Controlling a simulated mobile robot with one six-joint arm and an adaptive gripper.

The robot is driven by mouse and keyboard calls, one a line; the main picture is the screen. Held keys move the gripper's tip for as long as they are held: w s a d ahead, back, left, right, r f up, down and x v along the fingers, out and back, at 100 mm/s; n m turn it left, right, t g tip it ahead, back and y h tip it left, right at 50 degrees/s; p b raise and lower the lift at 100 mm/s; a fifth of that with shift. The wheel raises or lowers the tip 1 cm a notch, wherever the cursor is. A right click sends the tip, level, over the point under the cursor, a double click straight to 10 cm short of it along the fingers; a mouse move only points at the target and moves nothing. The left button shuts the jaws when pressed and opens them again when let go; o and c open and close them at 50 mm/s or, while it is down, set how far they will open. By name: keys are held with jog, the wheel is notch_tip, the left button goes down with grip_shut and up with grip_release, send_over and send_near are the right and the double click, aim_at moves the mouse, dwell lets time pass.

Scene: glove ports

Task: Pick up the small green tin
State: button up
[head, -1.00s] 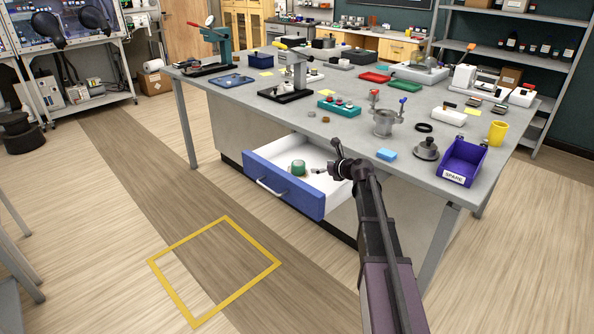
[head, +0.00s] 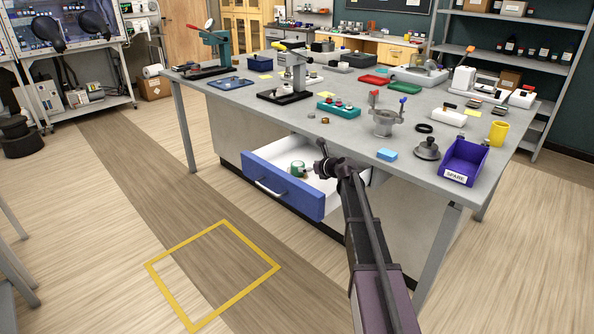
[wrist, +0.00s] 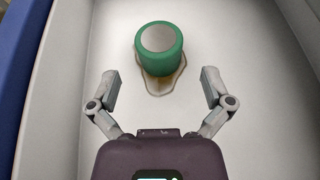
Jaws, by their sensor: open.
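The small green tin (wrist: 159,56) stands in the open drawer, its pale round lid facing up in the wrist view. It also shows in the head view (head: 297,168). A brownish stain or puddle (wrist: 158,86) spreads on the drawer floor around its base. My gripper (wrist: 161,80) is open and empty. Its two fingers are apart, to the lower left and lower right of the tin, and do not touch it. In the head view my gripper (head: 314,172) is over the drawer, just right of the tin.
The white drawer has a blue front (head: 283,190) and side walls close around my gripper. The grey tabletop (head: 345,135) overhangs the drawer's back. A blue block (head: 387,154) and a purple SPARE bin (head: 464,162) stand on the table. The floor in front is clear.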

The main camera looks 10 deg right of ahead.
aim_at(299, 165)
jog(key=shift+b+x, duration=0.75)
jog(key=shift+x, duration=1.8)
jog(key=shift+r, duration=0.15)
jog(key=c, duration=1)
jog(key=shift+r, duration=0.2)
notch_tip(299, 165, up, 10)
jog(key=p, duration=1)
jog(key=shift+f, duration=0.2)
